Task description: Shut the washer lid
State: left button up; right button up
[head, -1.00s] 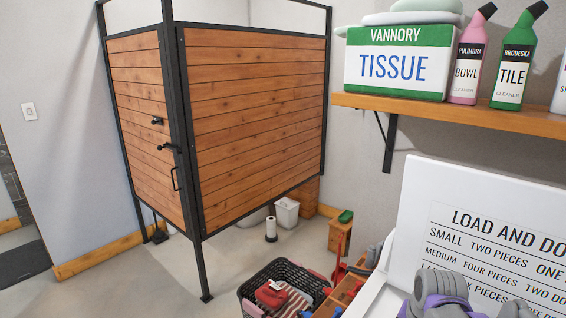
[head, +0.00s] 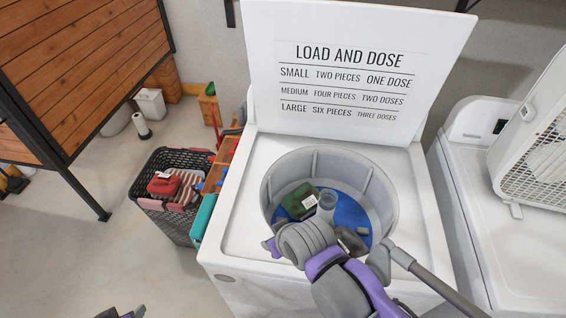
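The white washer (head: 245,215) stands in the middle of the head view with its lid (head: 345,85) up, tilted back behind the drum opening. The lid's inner face carries printed load and dose text. In the open drum (head: 375,190) lie a dark green item (head: 299,200), blue cloth (head: 350,212) and a translucent grey cup (head: 326,203). My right arm, purple and grey, reaches over the washer's front edge; its gripper (head: 352,241) is at the drum's near side, its fingers unclear. A dark piece at the bottom left edge may be my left gripper (head: 122,313), mostly cut off.
A dark laundry basket (head: 175,160) with red and striped cloth stands left of the washer, by a wooden shelf unit (head: 218,165). A second white machine (head: 475,200) with a white grille-fronted box (head: 545,150) on it stands right. Floor at lower left is mostly clear.

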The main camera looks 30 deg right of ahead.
aim_at(363, 73)
jog(key=z, duration=1.55)
